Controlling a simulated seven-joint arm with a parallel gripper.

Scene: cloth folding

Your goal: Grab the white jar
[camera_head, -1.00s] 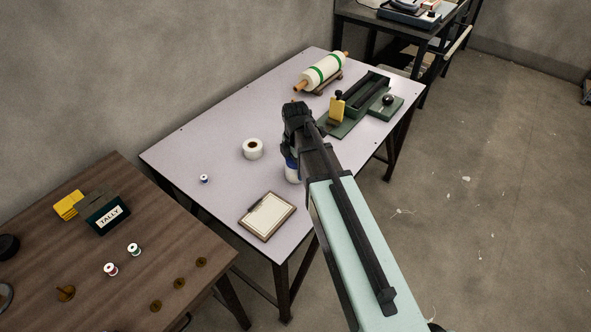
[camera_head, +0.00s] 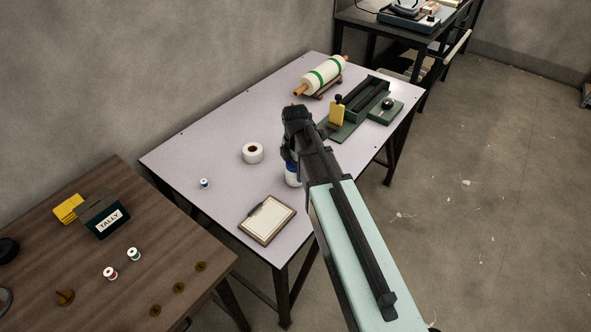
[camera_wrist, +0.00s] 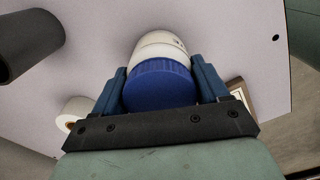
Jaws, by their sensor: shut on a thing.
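The white jar (camera_wrist: 163,49) has a ribbed blue lid (camera_wrist: 160,84) and shows in the middle of the wrist view. My gripper (camera_wrist: 160,82) is shut on it, with one blue finger on each side of the lid. In the head view the jar (camera_head: 291,181) shows only in part, below and behind my gripper (camera_head: 291,163). It is over the pale table (camera_head: 205,145). I cannot tell whether its base touches the tabletop.
A white tape roll (camera_head: 253,153) and a small spool (camera_head: 204,183) lie left of the jar. A clipboard (camera_head: 267,219) lies in front. A green-banded roll (camera_head: 322,75) and a green tool with a yellow part (camera_head: 337,113) stand behind. The table's left part is mostly clear.

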